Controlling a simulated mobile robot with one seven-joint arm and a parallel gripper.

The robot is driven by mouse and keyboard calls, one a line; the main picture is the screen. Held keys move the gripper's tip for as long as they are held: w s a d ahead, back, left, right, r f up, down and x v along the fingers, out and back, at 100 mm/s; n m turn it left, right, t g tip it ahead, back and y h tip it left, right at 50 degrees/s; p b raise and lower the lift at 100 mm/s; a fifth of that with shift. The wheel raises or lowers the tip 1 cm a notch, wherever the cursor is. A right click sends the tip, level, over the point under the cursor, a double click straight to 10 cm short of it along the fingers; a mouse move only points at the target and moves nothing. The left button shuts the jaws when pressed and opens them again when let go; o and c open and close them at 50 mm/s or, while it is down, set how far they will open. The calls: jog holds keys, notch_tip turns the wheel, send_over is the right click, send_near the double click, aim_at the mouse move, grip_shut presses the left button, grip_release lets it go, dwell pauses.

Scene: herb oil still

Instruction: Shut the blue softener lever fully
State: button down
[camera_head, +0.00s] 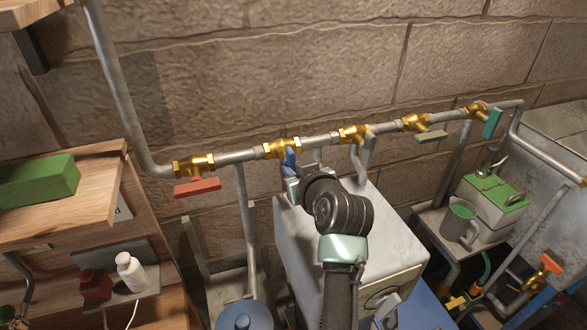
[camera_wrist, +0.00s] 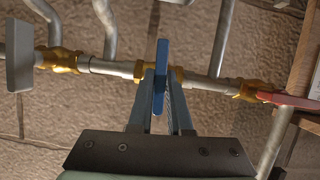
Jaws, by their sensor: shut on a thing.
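The blue softener lever (camera_head: 290,160) hangs from a brass valve (camera_head: 282,147) on the wall pipe. In the wrist view the blue lever (camera_wrist: 162,68) lies across the line of the pipe. My gripper (camera_wrist: 161,80) has one finger on each side of it and is shut on it. In the head view my gripper (camera_head: 291,173) reaches up to the lever from below and hides its lower end. How the lever sits at the valve stem cannot be seen clearly.
A red lever (camera_head: 197,187) sits to the left on the same pipe. A grey lever (camera_head: 366,150), an olive lever (camera_head: 431,136) and a teal lever (camera_head: 492,122) follow to the right. A pale metal cabinet (camera_head: 390,245) stands below my arm. Wooden shelving (camera_head: 100,210) is at the left.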

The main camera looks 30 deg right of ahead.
jog(key=shift+m+y, duration=0.3)
dwell(0.5)
jog(key=c, duration=0.8)
grip_release()
jog(key=shift+c, duration=0.2)
jog(key=shift+s, duration=0.1)
jog(key=b+v, duration=0.4)
jog(key=v, duration=0.8)
jog(key=shift+s, duration=0.4)
jog(key=shift+r, duration=0.15)
